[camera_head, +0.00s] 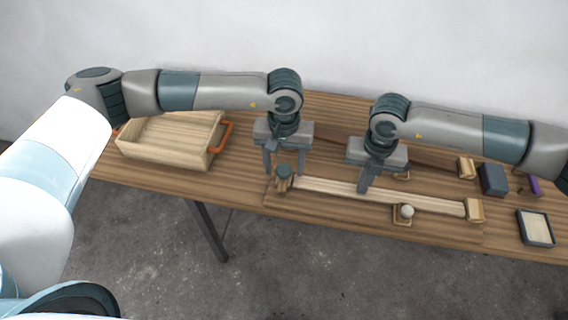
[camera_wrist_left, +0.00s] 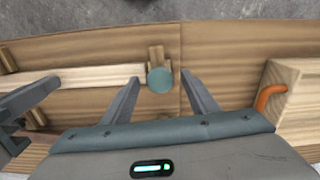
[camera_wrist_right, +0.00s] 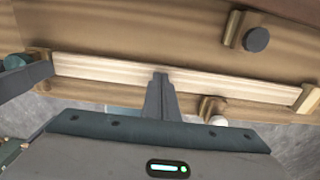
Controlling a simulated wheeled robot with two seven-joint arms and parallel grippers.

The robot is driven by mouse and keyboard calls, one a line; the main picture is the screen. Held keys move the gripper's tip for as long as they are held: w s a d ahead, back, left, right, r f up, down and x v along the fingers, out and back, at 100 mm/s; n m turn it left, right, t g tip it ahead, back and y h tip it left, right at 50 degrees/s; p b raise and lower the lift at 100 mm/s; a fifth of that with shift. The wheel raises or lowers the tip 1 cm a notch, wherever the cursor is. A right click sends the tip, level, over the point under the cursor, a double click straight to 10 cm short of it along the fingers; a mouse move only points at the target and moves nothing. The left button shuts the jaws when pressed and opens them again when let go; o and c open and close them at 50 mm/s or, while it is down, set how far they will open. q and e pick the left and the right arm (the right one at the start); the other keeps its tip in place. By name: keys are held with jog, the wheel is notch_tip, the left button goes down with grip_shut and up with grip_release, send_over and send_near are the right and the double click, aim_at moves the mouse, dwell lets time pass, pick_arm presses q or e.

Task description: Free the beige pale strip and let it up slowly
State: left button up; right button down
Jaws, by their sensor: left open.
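The beige pale strip (camera_head: 335,187) lies along the front of the table. It also shows in the right wrist view (camera_wrist_right: 105,70). Its left end meets a wooden block with a round teal knob (camera_head: 284,170); its right end is at a pale end block (camera_head: 475,210). My left gripper (camera_wrist_left: 161,80) is open, with its fingers on either side of the teal knob. I cannot tell whether they touch it. My right gripper (camera_wrist_right: 161,76) has its fingers together, tips down at the strip's middle; contact is unclear. The strip looks flat.
A block with a white knob (camera_head: 406,212) sits at the strip's front side; a dark-knobbed block (camera_wrist_right: 257,39) stands behind. A brown strip (camera_head: 432,158) lies farther back. A wooden tray (camera_head: 165,150) stands left. A grey block (camera_head: 493,180) and dark-rimmed tray (camera_head: 522,232) are right.

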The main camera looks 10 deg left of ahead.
aim_at(284, 169)
pick_arm(q)
jog(key=shift+r, duration=0.1)
jog(key=shift+r, duration=3.35)
pick_arm(e)
jog(key=shift+f, duration=0.1)
pick_arm(q)
jog(key=shift+r+p, duration=0.85)
jog(key=shift+p, duration=0.05)
pick_arm(e)
jog(key=shift+r, duration=3.25)
pick_arm(q)
jog(key=shift+r+p, duration=0.65)
pick_arm(e)
notch_tip(284, 169, up, 5)
jog(key=shift+f, duration=0.15)
